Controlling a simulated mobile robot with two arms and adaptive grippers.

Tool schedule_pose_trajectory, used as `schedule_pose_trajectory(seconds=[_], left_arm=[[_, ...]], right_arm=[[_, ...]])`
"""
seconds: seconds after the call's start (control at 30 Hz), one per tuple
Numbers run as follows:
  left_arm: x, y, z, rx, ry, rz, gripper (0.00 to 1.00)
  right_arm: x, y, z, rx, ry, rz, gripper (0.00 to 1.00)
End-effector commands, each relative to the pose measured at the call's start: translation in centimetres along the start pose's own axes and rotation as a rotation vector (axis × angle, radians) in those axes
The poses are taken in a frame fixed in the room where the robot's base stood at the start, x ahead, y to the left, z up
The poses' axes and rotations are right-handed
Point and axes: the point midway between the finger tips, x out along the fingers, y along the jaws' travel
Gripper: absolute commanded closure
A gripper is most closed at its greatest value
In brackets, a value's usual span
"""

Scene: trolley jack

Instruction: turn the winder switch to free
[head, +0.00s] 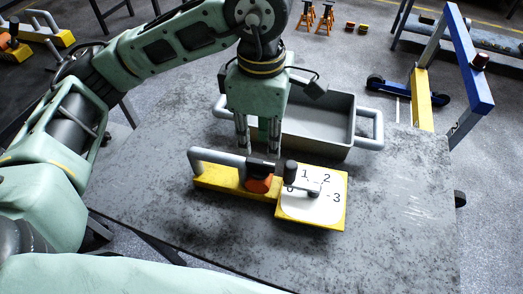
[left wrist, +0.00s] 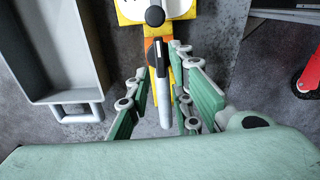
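A yellow winder unit lies on the dark table. It has a grey bar handle (head: 218,158), an orange knob (head: 259,184) and a white dial plate (head: 312,203) marked 0 to 3. A grey pointer lever with a black knob (head: 291,168) lies over the dial; its exact setting is hard to read. I cannot tell which part is the switch. My left gripper (head: 258,150) points down at the unit, just behind its handle. In the left wrist view its fingers (left wrist: 160,65) are apart, with the grey handle (left wrist: 165,105) between or below them. My right gripper is not in view.
A grey tray (head: 318,120) with side handles stands right behind the left gripper. The table (head: 400,215) is clear to the right and front. A blue and yellow frame (head: 470,60) stands beyond the table at right. Orange stands (head: 318,16) are on the floor behind.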

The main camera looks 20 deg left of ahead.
Motion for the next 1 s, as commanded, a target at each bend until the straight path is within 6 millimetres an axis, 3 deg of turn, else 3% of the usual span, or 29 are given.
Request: schedule_pose_trajectory(seconds=[0.1,0.3,0.87,1.0], left_arm=[[-2.4,0.1,0.0,0.0,0.0,0.006,0.8],[-4.6,0.0,0.0,0.0,0.0,0.002,0.8],[-5.0,0.0,0.0,0.001,0.0,0.0,0.8],[-6.2,0.0,0.0,0.001,-0.001,0.001,0.8]], right_arm=[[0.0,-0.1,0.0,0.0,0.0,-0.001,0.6],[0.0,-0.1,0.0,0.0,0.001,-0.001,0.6],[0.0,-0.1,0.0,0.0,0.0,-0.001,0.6],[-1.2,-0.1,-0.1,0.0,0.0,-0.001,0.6]])
